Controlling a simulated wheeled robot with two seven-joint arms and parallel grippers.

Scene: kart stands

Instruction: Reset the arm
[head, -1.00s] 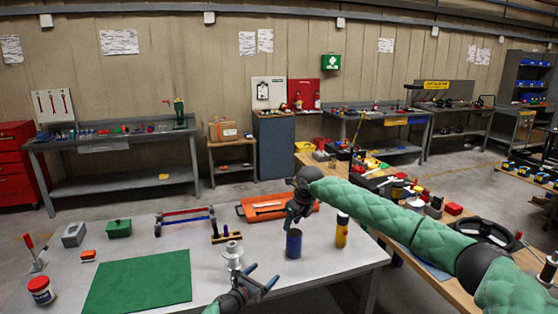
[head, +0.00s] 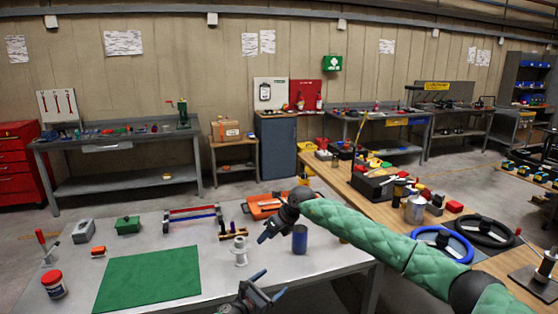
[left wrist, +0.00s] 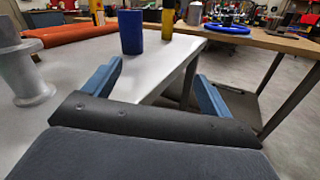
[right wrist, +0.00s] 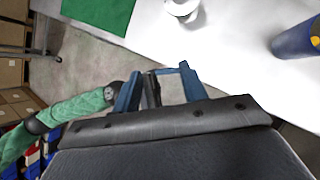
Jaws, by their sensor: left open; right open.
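My left gripper (head: 268,285) is open and empty at the front edge of the grey table (head: 225,290). Its spread blue fingers show in the left wrist view (left wrist: 160,70) with nothing between them. My right gripper (head: 270,236) is open above the table, left of the blue cylinder (head: 299,239) and near the metal spool (head: 240,251). In the right wrist view its fingers (right wrist: 160,70) hold nothing, and part of my left arm shows behind them. The spool also stands at the left of the left wrist view (left wrist: 25,75).
A green mat (head: 148,280), red-lidded jar (head: 54,285), green box (head: 128,225) and orange case (head: 262,204) are on the table. A yellow bottle (left wrist: 168,18) is beyond the blue cylinder. A wooden bench (head: 400,215) with steering wheels (head: 487,233) stands right. The table's front right is clear.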

